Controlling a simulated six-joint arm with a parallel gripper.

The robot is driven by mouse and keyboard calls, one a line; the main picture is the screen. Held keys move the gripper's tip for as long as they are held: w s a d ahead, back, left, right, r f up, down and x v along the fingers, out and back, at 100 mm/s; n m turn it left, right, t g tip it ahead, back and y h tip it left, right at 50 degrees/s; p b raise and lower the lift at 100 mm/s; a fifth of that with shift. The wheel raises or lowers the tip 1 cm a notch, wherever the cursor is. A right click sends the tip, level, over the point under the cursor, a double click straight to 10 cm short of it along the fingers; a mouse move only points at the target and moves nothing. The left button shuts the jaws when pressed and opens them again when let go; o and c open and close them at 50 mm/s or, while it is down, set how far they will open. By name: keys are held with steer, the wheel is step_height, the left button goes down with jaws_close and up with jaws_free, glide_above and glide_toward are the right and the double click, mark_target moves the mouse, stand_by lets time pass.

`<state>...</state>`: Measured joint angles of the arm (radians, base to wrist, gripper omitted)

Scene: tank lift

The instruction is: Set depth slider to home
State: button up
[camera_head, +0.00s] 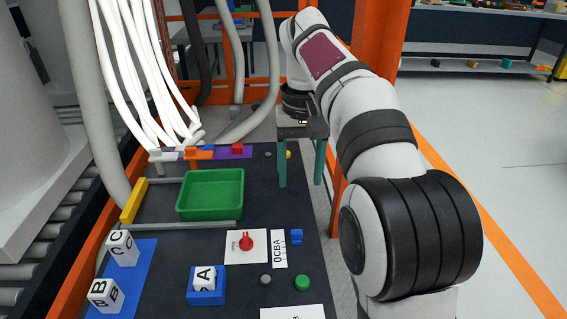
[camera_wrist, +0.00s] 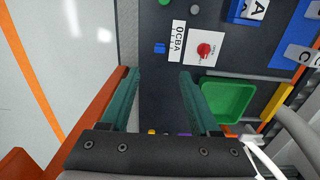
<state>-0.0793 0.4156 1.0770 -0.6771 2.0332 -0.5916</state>
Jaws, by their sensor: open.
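The depth slider appears to be the small blue block (camera_head: 296,236) beside the white strip (camera_head: 279,249) lettered 0, C, B, A. The block sits near the A end of the strip; 0 is at the opposite end. In the wrist view the block (camera_wrist: 160,47) lies beyond the fingertips, beside the strip (camera_wrist: 178,41). My gripper (camera_head: 300,184) is open and empty, its two teal fingers pointing down above the panel, farther back than the block. In the wrist view my gripper (camera_wrist: 158,72) has a wide gap between its fingers.
A red knob (camera_head: 246,242) on a white plate stands left of the strip. A green button (camera_head: 302,283) and grey knob (camera_head: 265,280) are nearer. A green bin (camera_head: 210,211) lies behind left. Lettered cubes, including A (camera_head: 204,279), stand on blue bases at the front left.

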mark_target(297, 231)
steer(key=f, duration=1.5)
steer(key=shift+w+f, duration=0.35)
jaws_close()
